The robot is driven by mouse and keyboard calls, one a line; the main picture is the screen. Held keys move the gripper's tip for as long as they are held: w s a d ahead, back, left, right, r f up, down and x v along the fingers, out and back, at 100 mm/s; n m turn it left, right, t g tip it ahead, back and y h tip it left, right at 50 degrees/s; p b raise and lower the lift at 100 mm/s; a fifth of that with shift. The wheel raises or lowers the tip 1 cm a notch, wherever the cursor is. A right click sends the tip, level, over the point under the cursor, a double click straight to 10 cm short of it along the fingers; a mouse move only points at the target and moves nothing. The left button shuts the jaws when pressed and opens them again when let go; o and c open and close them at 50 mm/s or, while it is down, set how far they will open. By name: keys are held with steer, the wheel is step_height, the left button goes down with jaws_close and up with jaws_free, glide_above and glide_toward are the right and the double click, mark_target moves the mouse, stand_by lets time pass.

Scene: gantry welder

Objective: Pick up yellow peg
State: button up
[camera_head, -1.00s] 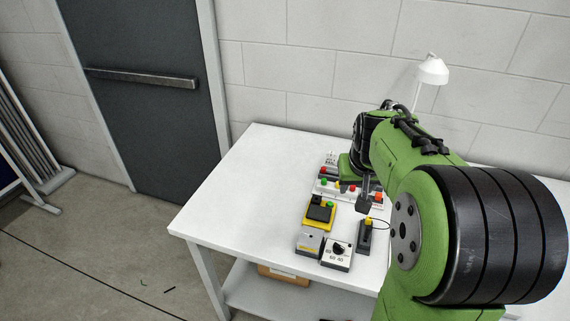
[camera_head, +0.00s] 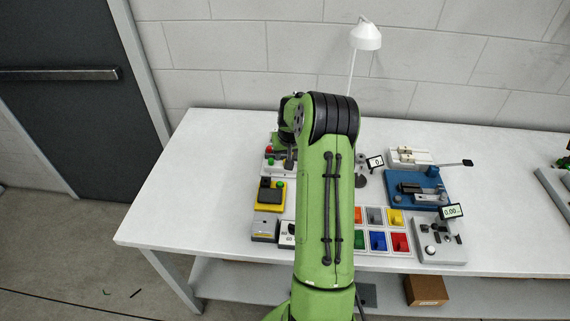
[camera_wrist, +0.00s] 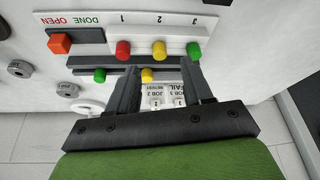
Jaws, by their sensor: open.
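In the wrist view, a yellow peg (camera_wrist: 159,49) stands in the upper row of a white panel (camera_wrist: 75,19), between a red peg (camera_wrist: 123,50) and a green peg (camera_wrist: 194,50). A second yellow peg (camera_wrist: 147,75) shows in the lower row, with a green peg (camera_wrist: 100,75) left of it. My gripper (camera_wrist: 161,66) is open and empty. The lower yellow peg appears between its two fingers; the upper one is just beyond the fingertips. In the head view my arm hides both yellow pegs.
An orange block (camera_wrist: 60,43) sits at the panel's left. In the head view, a yellow-and-black box (camera_head: 270,195), coloured bins (camera_head: 377,241), a blue fixture (camera_head: 425,205) and a white lamp (camera_head: 366,38) share the white table (camera_head: 190,190). The table's left end is clear.

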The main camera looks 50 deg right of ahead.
steer(key=x, duration=0.4)
steer(key=shift+w+d+f, duration=0.1)
steer(key=shift+w+f, duration=0.1)
steer(key=shift+f, duration=0.15)
steer(key=shift+s+r, duration=0.1)
steer(key=shift+c, duration=0.4)
jaws_close()
steer(key=shift+r, duration=0.1)
